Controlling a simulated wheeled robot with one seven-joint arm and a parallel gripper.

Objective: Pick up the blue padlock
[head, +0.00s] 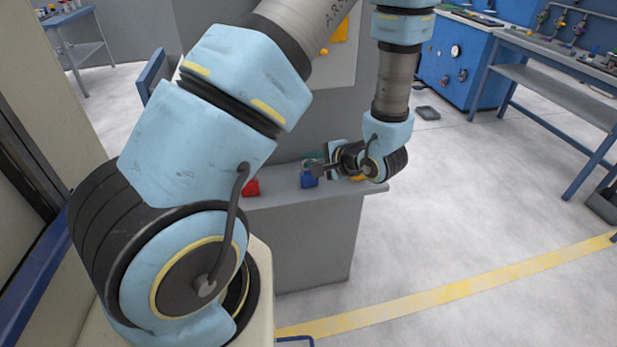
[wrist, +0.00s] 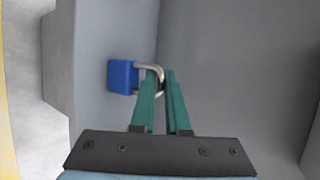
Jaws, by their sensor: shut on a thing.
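The blue padlock (wrist: 122,76) has a blue body and a silver shackle, and it shows just left of centre in the wrist view. My gripper (wrist: 161,76) has two green fingers. They are close together at the shackle, and one finger appears to pass through its loop. The gripper is shut on the shackle, with the body sticking out to the left of the fingers. In the head view the padlock (head: 309,179) is at the grey ledge beside my wrist. The fingertips are mostly hidden there. I cannot tell whether the padlock touches the ledge.
A red object (head: 251,187) sits on the grey ledge (head: 285,199) to the left of the padlock. A yellow object (head: 357,178) is partly hidden behind my wrist. A grey upright panel stands behind the ledge. Open floor with a yellow line (head: 450,290) lies to the right.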

